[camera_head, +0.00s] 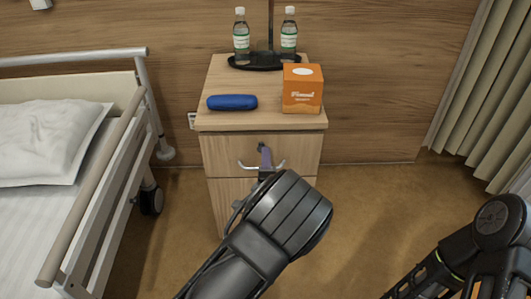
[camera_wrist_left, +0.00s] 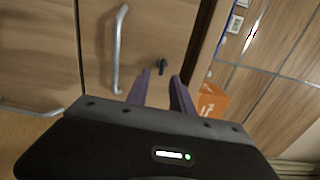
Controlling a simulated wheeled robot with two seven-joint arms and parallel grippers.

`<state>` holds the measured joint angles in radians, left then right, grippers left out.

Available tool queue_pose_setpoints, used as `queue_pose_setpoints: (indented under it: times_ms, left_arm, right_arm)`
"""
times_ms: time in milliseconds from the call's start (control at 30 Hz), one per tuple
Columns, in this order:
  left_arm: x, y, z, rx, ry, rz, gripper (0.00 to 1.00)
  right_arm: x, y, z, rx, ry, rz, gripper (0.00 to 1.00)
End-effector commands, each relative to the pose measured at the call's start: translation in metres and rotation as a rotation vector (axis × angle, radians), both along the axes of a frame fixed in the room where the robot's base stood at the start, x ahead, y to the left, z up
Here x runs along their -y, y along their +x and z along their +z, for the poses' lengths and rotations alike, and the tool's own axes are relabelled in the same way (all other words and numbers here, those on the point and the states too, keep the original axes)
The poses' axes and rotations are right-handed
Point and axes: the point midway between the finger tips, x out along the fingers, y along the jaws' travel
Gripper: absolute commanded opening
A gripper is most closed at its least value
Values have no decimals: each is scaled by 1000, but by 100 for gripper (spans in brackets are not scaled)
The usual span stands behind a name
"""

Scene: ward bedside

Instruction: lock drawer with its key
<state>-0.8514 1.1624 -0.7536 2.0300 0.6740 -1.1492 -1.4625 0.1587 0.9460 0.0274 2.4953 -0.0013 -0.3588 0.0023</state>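The bedside cabinet's upper drawer (camera_head: 225,152) looks shut, with a curved metal handle (camera_head: 246,165) on its front; the handle also shows in the left wrist view (camera_wrist_left: 117,50). A small dark key (camera_wrist_left: 160,66) stands out from the drawer front beside the handle, seemingly in the lock. My left gripper (camera_head: 264,152) is in front of the upper drawer and hides the key in the head view. In the left wrist view its two purple fingers (camera_wrist_left: 161,78) are apart, with the key just beyond and between their tips. My right gripper is out of view.
On the cabinet top (camera_head: 222,84) are a blue case (camera_head: 232,102), an orange tissue box (camera_head: 302,95) and a black tray (camera_head: 256,66) with two bottles. A bed with a rail (camera_head: 95,195) stands at left, a curtain (camera_head: 488,90) at right. Floor right of the cabinet is clear.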

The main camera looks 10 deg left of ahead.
Motion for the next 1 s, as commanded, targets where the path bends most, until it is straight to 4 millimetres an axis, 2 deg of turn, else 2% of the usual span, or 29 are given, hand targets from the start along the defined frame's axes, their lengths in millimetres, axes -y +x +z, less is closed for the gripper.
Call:
queue_pose_setpoints:
  times_ms: [133, 300, 867, 1000]
  left_arm:
    - [7, -25, 2, -2, 2, -2, 28]
    - [11, -42, 1, 0, 0, -2, 28]
    - [11, -44, -1, -3, -3, 1, 28]
    - [3, -49, -22, -54, -59, 11, 28]
  right_arm:
    - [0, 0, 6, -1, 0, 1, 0]
    - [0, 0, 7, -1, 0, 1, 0]
    - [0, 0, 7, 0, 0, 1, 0]
    - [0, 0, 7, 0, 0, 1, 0]
